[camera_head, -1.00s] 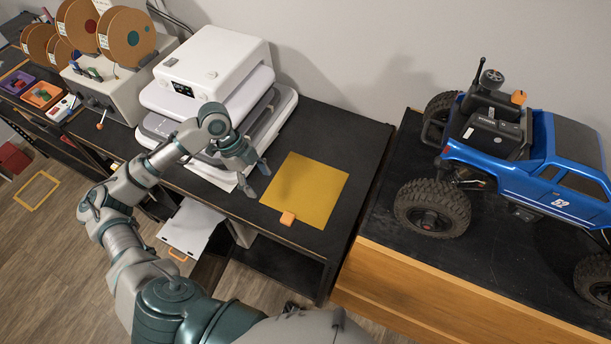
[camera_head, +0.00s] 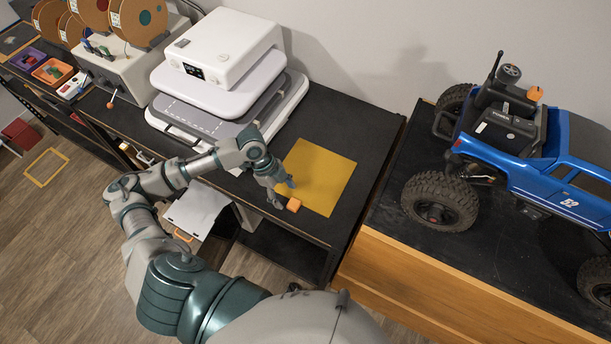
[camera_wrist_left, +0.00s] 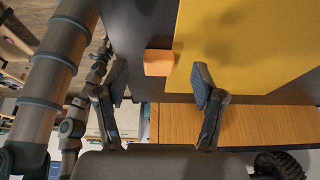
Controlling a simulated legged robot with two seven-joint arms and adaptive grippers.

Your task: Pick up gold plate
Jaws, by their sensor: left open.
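The gold plate (camera_head: 320,178) lies flat on the black tabletop, to the right of the white press. A small orange block (camera_head: 294,205) sits at its front left edge. My left gripper (camera_head: 283,193) is at the plate's left front edge, close to the orange block. In the left wrist view, my left gripper (camera_wrist_left: 160,85) is open, with the orange block (camera_wrist_left: 158,62) between and beyond its fingers. The gold plate (camera_wrist_left: 250,45) also shows there, partly behind the right finger. Nothing is held. My right gripper is not in view.
The white press (camera_head: 220,75) stands left of the plate on the black table (camera_head: 365,130). A blue crawler truck (camera_head: 550,160) stands on the bench at the right. Spool holders (camera_head: 125,15) and small trays (camera_head: 52,70) are at the far left.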

